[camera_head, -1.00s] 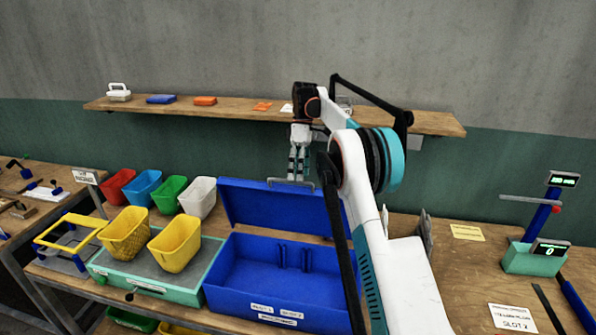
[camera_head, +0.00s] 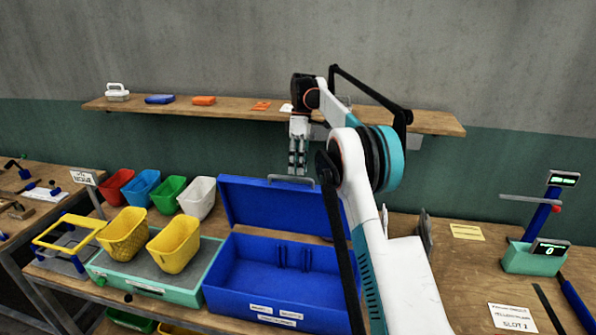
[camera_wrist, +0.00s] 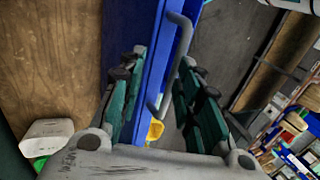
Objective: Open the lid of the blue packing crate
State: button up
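The blue packing crate (camera_head: 232,298) stands on the workbench with its inside exposed. Its blue lid (camera_head: 268,208) stands up at the back, roughly upright. A grey handle (camera_head: 291,180) sits at the lid's top edge. My gripper (camera_head: 297,172) points down just above the handle. In the wrist view my gripper (camera_wrist: 162,88) is open, with its teal fingers apart. The blue lid (camera_wrist: 153,60) and the grey handle (camera_wrist: 178,65) show between the fingers; I cannot tell whether they touch. My arm hides the crate's right side.
Yellow bins (camera_head: 174,244) stand on a green-edged platform (camera_head: 190,288) left of the crate. Red, blue, green and white bins (camera_head: 196,198) stand behind. A wall shelf (camera_head: 230,111) runs behind my gripper. A green scale-like device (camera_head: 535,258) is at right.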

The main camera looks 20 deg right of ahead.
notch_tip(320, 180, up, 8)
jog(key=shift+s+a, duration=0.15)
jog(key=shift+s, duration=0.15)
jog(key=shift+a+r, duration=0.1)
dwell(0.4)
